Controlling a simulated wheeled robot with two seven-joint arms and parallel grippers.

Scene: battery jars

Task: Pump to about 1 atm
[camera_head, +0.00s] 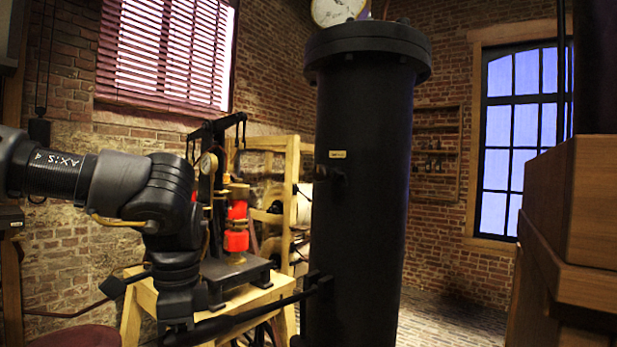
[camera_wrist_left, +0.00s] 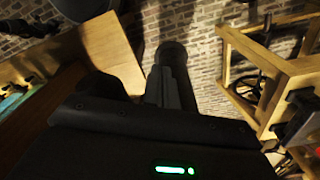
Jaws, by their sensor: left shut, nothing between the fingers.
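A tall black cylindrical vessel (camera_head: 362,200) stands at the centre of the head view. A round white dial gauge (camera_head: 337,10) sits at its top, partly cut off and too small to read. A dark bar (camera_head: 262,313) runs from a bracket low on the vessel toward the lower left. My left gripper (camera_head: 182,328) points down near the bar's left end; I cannot tell whether they touch. In the left wrist view its fingers (camera_wrist_left: 171,88) are closed and empty, with a dark rounded end (camera_wrist_left: 172,54) just beyond them. My right gripper is not in view.
A wooden stand (camera_head: 133,318) behind my left arm carries a black-based apparatus with a red cylinder (camera_head: 237,212) and a small dial. Wooden furniture (camera_head: 570,215) fills the right side. Brick floor (camera_head: 450,318) shows between it and the vessel.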

